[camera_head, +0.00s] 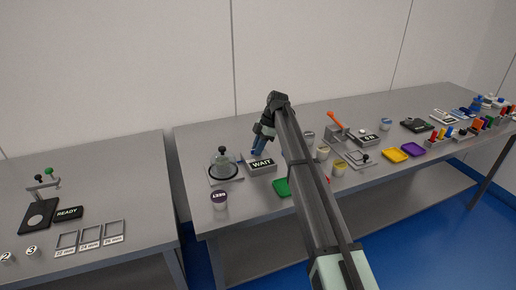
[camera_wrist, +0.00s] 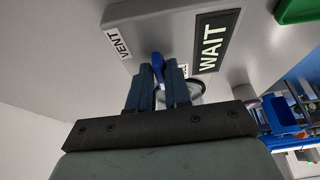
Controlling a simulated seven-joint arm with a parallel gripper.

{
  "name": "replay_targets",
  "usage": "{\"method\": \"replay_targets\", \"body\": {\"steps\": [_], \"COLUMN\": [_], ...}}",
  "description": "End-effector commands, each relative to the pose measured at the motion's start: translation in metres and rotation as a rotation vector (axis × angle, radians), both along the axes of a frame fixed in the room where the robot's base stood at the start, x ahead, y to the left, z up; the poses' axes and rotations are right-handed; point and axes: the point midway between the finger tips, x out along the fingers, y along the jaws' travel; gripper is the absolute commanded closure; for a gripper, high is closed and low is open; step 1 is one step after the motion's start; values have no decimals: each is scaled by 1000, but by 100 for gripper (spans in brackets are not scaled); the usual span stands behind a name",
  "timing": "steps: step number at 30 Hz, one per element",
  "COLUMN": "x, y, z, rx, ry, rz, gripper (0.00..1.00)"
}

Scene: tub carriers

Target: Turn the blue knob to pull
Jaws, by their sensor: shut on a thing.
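The blue knob (camera_wrist: 158,68) shows in the wrist view between the two blue fingers of my gripper (camera_wrist: 162,82). The fingers are shut on it. A white label reading VENT (camera_wrist: 117,43) lies on one side of the knob, and a second white label, mostly hidden by the fingers, lies on the other side. A dark sign reading WAIT (camera_wrist: 212,40) stands beside the knob. In the head view my gripper (camera_head: 256,152) points down just behind the WAIT sign (camera_head: 262,164); the knob is hidden there.
A glass dome on a round base (camera_head: 222,164) stands just left of my gripper. A purple-topped tub (camera_head: 219,200) and a green tray (camera_head: 283,187) are nearer the front edge. Jars, trays and a second sign crowd the bench to the right of my arm.

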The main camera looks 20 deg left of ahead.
Motion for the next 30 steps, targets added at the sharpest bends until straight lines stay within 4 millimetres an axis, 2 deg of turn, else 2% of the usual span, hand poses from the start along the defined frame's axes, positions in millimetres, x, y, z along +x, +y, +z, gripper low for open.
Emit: {"method": "replay_targets", "body": {"steps": [15,16,23,30], "x": [0,0,0,0], "y": [0,0,0,0], "z": [0,0,0,0], "rx": [0,0,0,-1], "ry": [-1,-2,-1,-1], "rz": [20,19,19,18], "gripper": [100,81,59,59]}}
